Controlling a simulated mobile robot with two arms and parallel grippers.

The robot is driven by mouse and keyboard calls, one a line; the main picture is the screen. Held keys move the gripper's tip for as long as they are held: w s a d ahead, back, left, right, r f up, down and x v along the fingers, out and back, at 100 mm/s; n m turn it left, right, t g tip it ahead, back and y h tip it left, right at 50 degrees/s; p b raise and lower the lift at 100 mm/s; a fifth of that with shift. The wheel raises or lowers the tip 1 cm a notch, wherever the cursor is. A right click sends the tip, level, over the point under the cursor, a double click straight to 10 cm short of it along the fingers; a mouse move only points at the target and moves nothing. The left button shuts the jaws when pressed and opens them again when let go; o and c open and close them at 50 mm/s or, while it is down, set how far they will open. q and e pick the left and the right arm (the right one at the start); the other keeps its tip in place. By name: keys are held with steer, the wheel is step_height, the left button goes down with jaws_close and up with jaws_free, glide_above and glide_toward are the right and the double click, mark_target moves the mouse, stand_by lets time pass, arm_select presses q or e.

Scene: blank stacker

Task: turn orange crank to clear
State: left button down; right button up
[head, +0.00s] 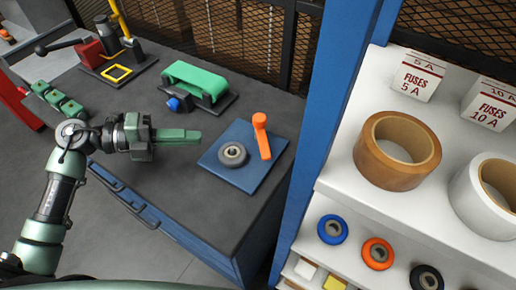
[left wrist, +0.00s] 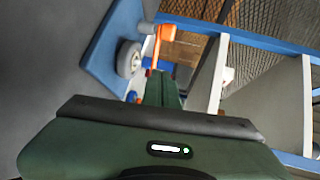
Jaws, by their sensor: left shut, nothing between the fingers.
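The orange crank (head: 262,135) stands up at the right side of a flat blue plate (head: 262,178) on the dark workbench. A grey round wheel (head: 232,155) sits on the same plate, left of the crank. My left gripper (head: 199,137) is shut and empty, left of the plate and apart from the crank, its fingers pointing right toward it. In the left wrist view the crank (left wrist: 165,36) shows beyond the fingers (left wrist: 162,88), with the grey wheel (left wrist: 129,58) to its left. My right gripper is in neither view.
A green belt-like device (head: 195,78) on a black base stands behind. A lever unit with a yellow square (head: 117,73) is at the back left. A blue post (head: 335,100) and white shelves with a brown tape roll (head: 397,175) stand to the right.

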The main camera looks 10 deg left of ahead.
arm_select(q)
steer(key=shift+s+a+f+m+g+y, duration=0.2)
steer(key=shift+f+m+g+y, duration=0.15)
steer(key=shift+f, duration=0.25)
steer(key=p, duration=0.4)
glide_toward(263, 137)
steer(key=d+f, duration=0.1)
steer(key=d, duration=0.2)
steer(key=d+f, duration=0.1)
steer(key=d, duration=0.1)
steer(key=shift+d+f, duration=0.1)
steer(key=shift+f, duration=0.25)
